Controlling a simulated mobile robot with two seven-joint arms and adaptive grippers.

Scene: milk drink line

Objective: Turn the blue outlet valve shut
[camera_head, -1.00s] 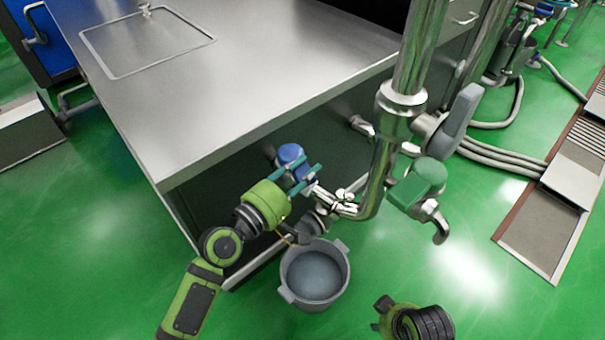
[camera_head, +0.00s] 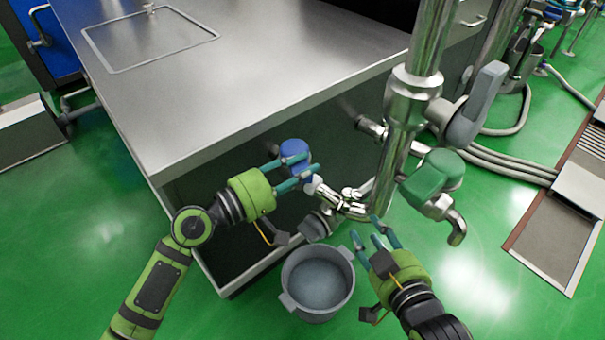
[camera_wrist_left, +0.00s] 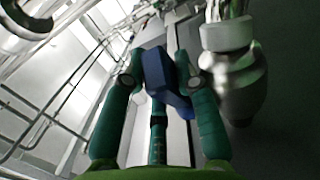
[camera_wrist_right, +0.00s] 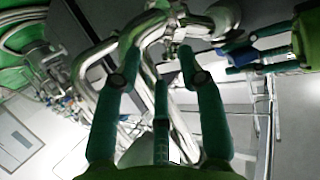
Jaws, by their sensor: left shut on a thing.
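The blue outlet valve (camera_head: 296,151) sits at the lower end of the pipework, by the side of the steel cabinet. My left gripper (camera_head: 296,170) has its teal fingers around the blue valve and is shut on it. In the left wrist view the blue valve handle (camera_wrist_left: 158,72) lies between the fingers. My right gripper (camera_head: 370,234) is open and empty, below the pipe and right of the valve. In the right wrist view its fingers (camera_wrist_right: 158,55) are spread with pipework beyond them. The blue valve also shows in that view (camera_wrist_right: 241,57).
A grey bucket (camera_head: 318,281) stands on the green floor below the pipe. A green valve (camera_head: 434,176) and a grey lever (camera_head: 478,105) sit on the vertical steel pipe (camera_head: 394,160). The steel counter (camera_head: 240,75) lies behind. Hoses run along the floor at right.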

